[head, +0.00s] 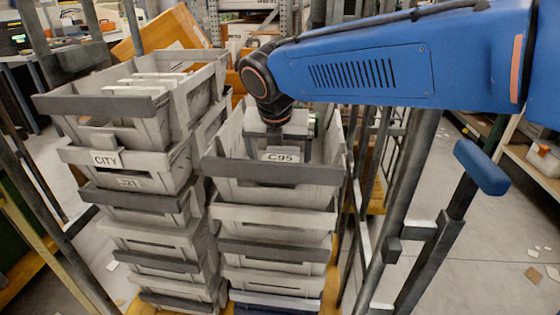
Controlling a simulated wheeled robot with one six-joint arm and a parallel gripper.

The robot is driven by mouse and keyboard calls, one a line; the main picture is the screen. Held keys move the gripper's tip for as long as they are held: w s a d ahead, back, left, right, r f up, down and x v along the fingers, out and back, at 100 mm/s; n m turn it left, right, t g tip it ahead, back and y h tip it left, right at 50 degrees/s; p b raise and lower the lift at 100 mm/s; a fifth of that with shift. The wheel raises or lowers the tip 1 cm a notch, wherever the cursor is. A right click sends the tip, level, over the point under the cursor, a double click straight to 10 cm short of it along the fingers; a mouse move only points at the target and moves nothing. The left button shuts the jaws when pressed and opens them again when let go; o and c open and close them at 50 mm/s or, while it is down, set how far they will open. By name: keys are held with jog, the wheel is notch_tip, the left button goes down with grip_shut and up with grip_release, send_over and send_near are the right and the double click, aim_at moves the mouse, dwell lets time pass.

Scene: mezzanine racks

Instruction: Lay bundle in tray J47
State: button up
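My gripper (283,133) points down inside the top grey tray (275,191) of the right stack. A label reading C95 (283,157) shows at that tray's front. Pale flat items (150,80), perhaps bundles, lie in the top tray (105,106) of the left stack. Below it are a CITY label (105,159) and a label (130,183) that seems to read J21. I see no label that clearly reads J47.
Both tray stacks stand close together. Dark metal uprights (408,205) stand just right of them, with a blue-padded post (481,168) further right. An orange-brown box (160,34) tilts behind the left stack. Open floor (500,240) with paper scraps lies at right.

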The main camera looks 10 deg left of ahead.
jog(key=v, duration=1)
jog(key=shift+r, duration=0.3)
jog(key=shift+s, duration=0.1)
